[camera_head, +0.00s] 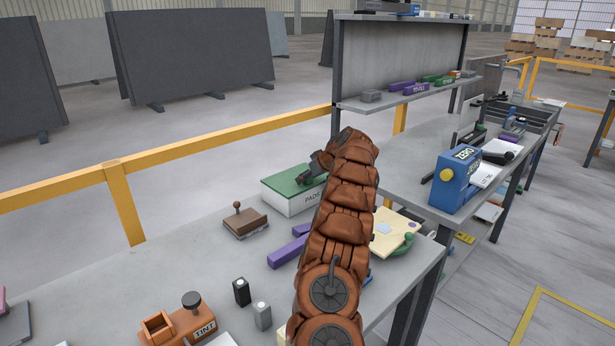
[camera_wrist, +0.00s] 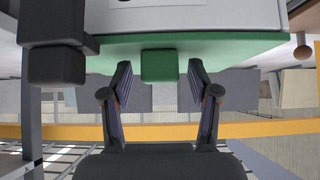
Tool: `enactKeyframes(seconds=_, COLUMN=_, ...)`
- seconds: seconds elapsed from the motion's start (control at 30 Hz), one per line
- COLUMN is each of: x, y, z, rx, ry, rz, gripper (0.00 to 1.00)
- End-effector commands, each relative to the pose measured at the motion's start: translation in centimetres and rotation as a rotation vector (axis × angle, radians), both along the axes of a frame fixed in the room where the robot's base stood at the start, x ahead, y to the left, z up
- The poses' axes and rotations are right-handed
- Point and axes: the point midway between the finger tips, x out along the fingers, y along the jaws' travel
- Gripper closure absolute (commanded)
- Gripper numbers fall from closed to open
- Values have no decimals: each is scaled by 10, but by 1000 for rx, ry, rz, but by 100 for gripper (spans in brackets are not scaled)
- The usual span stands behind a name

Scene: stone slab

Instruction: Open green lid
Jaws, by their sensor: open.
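A white box (camera_head: 308,197) marked PADS stands on the stone-grey bench, and its green lid (camera_head: 288,182) lies flat on top, shut. In the wrist view the lid (camera_wrist: 225,45) is a green strip along the box (camera_wrist: 190,15), with a small green tab (camera_wrist: 159,66) sticking out. My gripper (camera_wrist: 160,82) is open, with one finger on each side of the tab and a gap on both sides. In the head view my gripper (camera_head: 318,165) is at the lid's far right edge, partly hidden by my brown arm.
A brown stamp-like tool (camera_head: 246,221) and purple blocks (camera_head: 288,252) lie in front of the box. A yellow rail (camera_head: 190,153) runs behind the bench. A blue ZERO device (camera_head: 455,180) stands on the right bench. Bench space left of the box is clear.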

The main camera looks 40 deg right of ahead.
Motion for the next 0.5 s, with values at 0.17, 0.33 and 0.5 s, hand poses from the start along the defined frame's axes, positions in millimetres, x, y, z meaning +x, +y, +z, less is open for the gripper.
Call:
enactKeyframes(seconds=0.17, x=1, y=0, z=-1, rx=0, ry=0, rz=0, gripper=40)
enactKeyframes(seconds=0.33, x=1, y=0, z=-1, rx=1, ry=0, rz=-1, gripper=44)
enactKeyframes(seconds=0.5, x=0, y=0, z=-1, rx=1, ry=1, rz=0, gripper=61)
